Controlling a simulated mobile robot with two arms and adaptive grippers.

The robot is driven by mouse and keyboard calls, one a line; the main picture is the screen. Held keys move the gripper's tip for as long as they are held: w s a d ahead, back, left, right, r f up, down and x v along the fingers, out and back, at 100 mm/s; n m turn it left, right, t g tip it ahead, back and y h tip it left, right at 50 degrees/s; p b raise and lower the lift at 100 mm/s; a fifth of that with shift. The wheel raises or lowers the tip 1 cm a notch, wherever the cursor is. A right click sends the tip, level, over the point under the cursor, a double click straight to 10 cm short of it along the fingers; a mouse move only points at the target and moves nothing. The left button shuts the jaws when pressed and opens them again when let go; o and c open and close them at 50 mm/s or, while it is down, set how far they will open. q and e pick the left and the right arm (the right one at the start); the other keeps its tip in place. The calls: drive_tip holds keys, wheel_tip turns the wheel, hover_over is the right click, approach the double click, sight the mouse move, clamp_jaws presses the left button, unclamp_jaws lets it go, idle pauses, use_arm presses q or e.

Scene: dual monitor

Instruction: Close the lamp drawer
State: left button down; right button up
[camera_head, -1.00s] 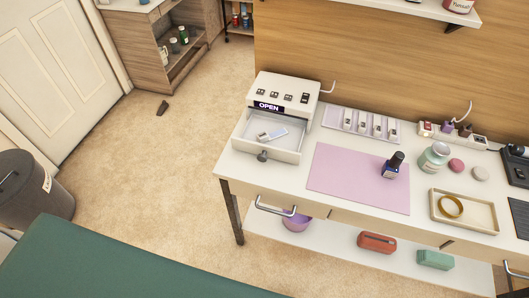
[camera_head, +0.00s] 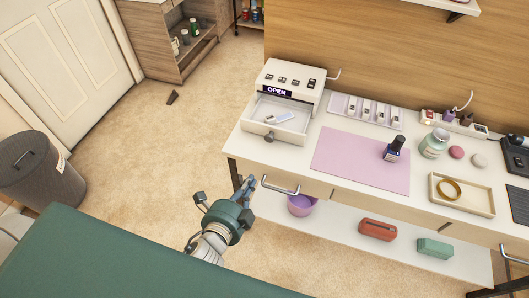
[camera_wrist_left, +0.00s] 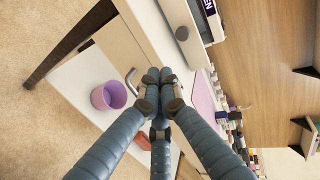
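The lamp drawer (camera_head: 277,121) is the pulled-out white drawer under a small white unit (camera_head: 289,82) with an OPEN label, at the left end of the desk. A pale item (camera_head: 285,117) lies inside it. Its grey knob (camera_head: 270,137) faces the front. My left gripper (camera_head: 247,184) is in front of the desk, below the drawer and apart from it. In the left wrist view its fingertips (camera_wrist_left: 158,76) are together with nothing visible between them. The drawer's front and knob (camera_wrist_left: 182,33) show at the top there. My right gripper is out of view.
The desk (camera_head: 240,148) has a bar handle (camera_head: 281,186) on its front, near my left gripper. A pink mat (camera_head: 350,165) lies right of the drawer.

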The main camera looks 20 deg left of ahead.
use_arm(q)
wheel_tip(320, 180, up, 2)
drive_tip(key=p, duration=0.2)
approach(278, 121)
drive_tip(key=shift+t, duration=0.3)
drive_tip(key=s, duration=0.1)
drive_tip(key=s+f, duration=0.1)
drive_tip(key=s, duration=0.2)
drive_tip(key=shift+s+f, duration=0.25)
drive_tip(key=shift+f, duration=0.1)
drive_tip(key=w+b, duration=0.3)
drive_tip(key=w, duration=1)
drive_tip(key=shift+w+d+f, duration=0.1)
drive_tip(key=shift+w+d, duration=0.05)
drive_tip(key=shift+w, duration=0.15)
drive_tip(key=shift+w+r, duration=0.15)
drive_tip(key=shift+r, duration=0.15)
